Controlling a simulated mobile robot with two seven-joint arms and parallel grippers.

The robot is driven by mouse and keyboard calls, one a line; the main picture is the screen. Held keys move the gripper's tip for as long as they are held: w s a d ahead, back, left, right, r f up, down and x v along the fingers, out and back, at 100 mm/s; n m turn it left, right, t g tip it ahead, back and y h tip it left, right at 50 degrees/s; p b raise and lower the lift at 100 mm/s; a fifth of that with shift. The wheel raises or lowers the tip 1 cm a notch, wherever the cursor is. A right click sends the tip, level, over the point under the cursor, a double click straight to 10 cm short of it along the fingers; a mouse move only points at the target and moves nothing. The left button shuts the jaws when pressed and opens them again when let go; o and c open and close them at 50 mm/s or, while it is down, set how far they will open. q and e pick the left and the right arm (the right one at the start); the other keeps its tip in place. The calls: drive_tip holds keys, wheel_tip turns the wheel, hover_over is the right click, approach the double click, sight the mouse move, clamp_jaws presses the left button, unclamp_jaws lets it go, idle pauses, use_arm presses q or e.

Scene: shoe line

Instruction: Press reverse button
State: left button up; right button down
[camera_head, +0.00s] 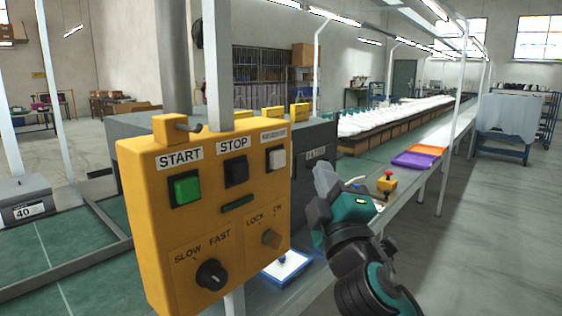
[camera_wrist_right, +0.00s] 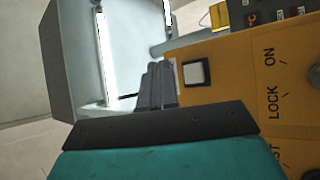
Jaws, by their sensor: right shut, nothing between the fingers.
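The yellow control box (camera_head: 216,215) stands at the centre left in the head view. It carries a green START button (camera_head: 186,189), a black STOP button (camera_head: 236,170) and a white button (camera_head: 276,158) under a small label that I cannot read clearly. The white button also shows in the right wrist view (camera_wrist_right: 194,73), in a dark frame. My right gripper (camera_head: 325,178) is shut and empty, to the right of the box in the head view. In the wrist view its fingers (camera_wrist_right: 156,84) lie just left of the white button; contact cannot be told. My left gripper is not in view.
The box also has a SLOW/FAST knob (camera_head: 211,275) and a LOCK knob (camera_head: 271,238) below the buttons. A grey machine (camera_head: 318,160) stands behind the box. A small yellow box with a red button (camera_head: 387,183) sits on the bench to the right.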

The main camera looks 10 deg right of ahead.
sight(278, 159)
drive_tip(key=w+a, duration=0.1)
drive_tip(key=w, duration=0.1)
drive_tip(key=w+a+b, duration=0.1)
drive_tip(key=w+a, duration=0.1)
drive_tip(key=shift+w+a, duration=0.25)
idle(0.3)
idle(1.1)
drive_tip(key=shift+w+a, duration=0.1)
drive_tip(key=shift+w, duration=0.05)
idle(0.4)
drive_tip(key=shift+w+a, duration=0.15)
drive_tip(key=shift+w, duration=0.05)
